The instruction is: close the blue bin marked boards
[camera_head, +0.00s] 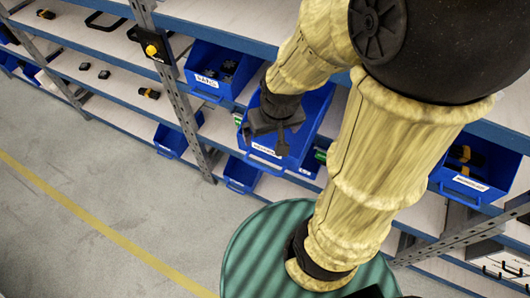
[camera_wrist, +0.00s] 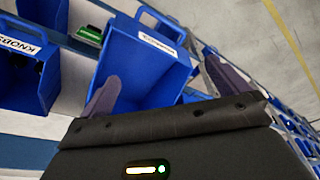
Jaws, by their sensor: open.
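A blue bin (camera_head: 311,106) juts out from the shelf in the middle of the head view, with a white label on its front lip. It fills the middle of the wrist view (camera_wrist: 148,70), where its inside looks empty. Its label is too blurred to read surely, so I cannot tell if it is the one marked boards. My gripper (camera_head: 276,138) is over this bin. In the wrist view the two fingers of my gripper (camera_wrist: 165,82) are apart, with the bin showing between them. Whether they touch it is unclear.
A blue bin (camera_wrist: 20,75) marked knobs is beside it; in the head view a bin (camera_head: 205,88) with dark parts sits left. Another labelled bin (camera_head: 460,187) is at right. A grey upright (camera_head: 178,92) stands left. A green drum (camera_head: 246,250) is below my arm. Floor is clear at left.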

